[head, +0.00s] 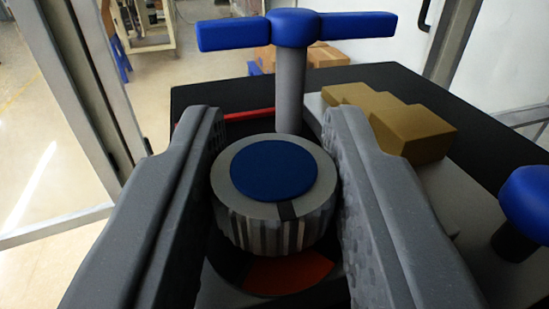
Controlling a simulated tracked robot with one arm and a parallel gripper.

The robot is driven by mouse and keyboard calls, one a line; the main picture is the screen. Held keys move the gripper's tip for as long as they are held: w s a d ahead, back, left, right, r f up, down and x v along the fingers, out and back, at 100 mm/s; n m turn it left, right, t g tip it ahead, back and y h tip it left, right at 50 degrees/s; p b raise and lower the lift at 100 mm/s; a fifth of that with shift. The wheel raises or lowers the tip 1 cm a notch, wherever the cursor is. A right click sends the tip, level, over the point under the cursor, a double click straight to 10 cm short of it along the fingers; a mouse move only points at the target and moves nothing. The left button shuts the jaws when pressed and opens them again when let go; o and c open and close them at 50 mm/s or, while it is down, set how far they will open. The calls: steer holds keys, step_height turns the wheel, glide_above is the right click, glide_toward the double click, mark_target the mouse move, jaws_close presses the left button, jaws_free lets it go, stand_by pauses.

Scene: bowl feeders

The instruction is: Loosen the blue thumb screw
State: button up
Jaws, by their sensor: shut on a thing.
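The thumb screw (314,195) is a grey knurled knob with a blue disc (273,169) on its top and a dark mark near the front right of its rim. It stands upright in the middle of the head view. My gripper (275,180) has one finger on each side of the knob and is shut on it. Below the knob an orange-red patch (288,273) shows on a dark round base. The shaft under the knob is hidden.
A blue T-handle (290,28) on a grey post stands close behind the knob. A brass stepped block (392,118) lies behind the right finger. A blue knob (528,200) on a dark stem is at the right edge. A red strip (245,115) lies behind the left finger.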

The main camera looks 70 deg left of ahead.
steer(key=o, duration=1)
steer(key=shift+c, duration=0.2)
steer(key=b+v, duration=0.1)
steer(key=v, duration=1.3)
steer(key=shift+b, duration=0.4)
steer(key=shift+f, duration=0.1)
